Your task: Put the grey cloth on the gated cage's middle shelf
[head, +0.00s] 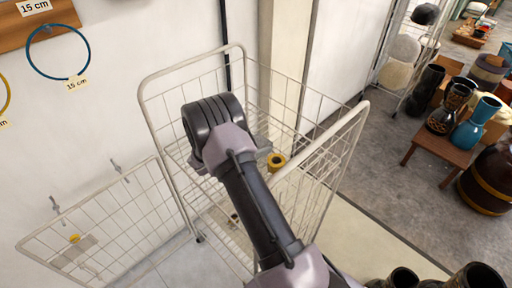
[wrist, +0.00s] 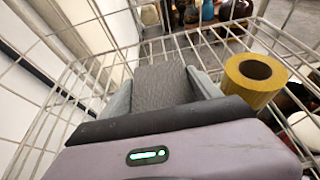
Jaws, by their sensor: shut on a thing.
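My gripper (wrist: 160,88) is shut on the grey cloth (wrist: 163,78), a ribbed grey piece showing between the two fingers in the wrist view. In the head view my arm hides the cloth, and only parts of the fingers show beside the wrist. The gripper is within the outline of the gated cage (head: 190,64), a white wire frame. Its mesh gate (head: 105,215) stands open to the left. Wire shelving shows under and beside my arm; I cannot tell how far the cloth is above it, or which level is closest.
A yellow tape roll (head: 277,161) is in the cage, right of my gripper; it also shows in the wrist view (wrist: 254,80). Mesh sides and upright posts close around my arm. A wooden bench (head: 440,150) with vases stands at the right. Grey floor is clear between.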

